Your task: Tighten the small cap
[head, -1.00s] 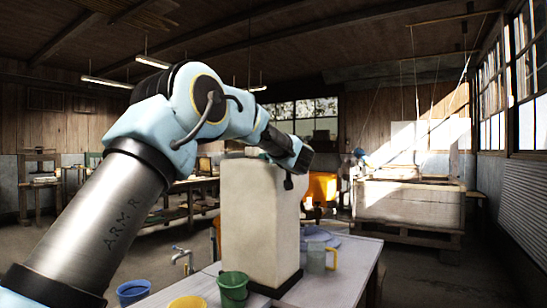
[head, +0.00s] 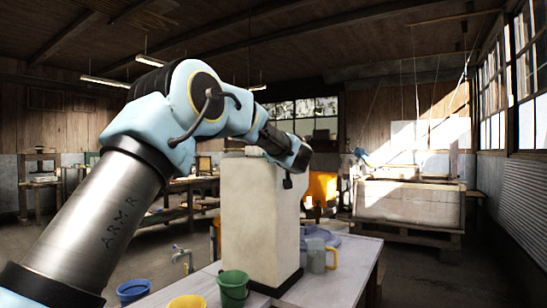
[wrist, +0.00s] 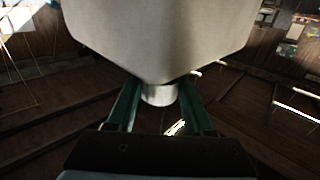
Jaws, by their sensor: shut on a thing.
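In the wrist view the small cap (wrist: 158,95) is a short pale cylinder at the end of a large pale body (wrist: 158,35), the mould, that fills the top of the picture. My gripper (wrist: 157,103) has its two green fingers on either side of the cap and is shut on it. How far the cap is screwed in cannot be told. My fingers and the cap are hidden there.
The table's right front part is clear. A pale wooden vat (head: 408,205) stands behind to the right.

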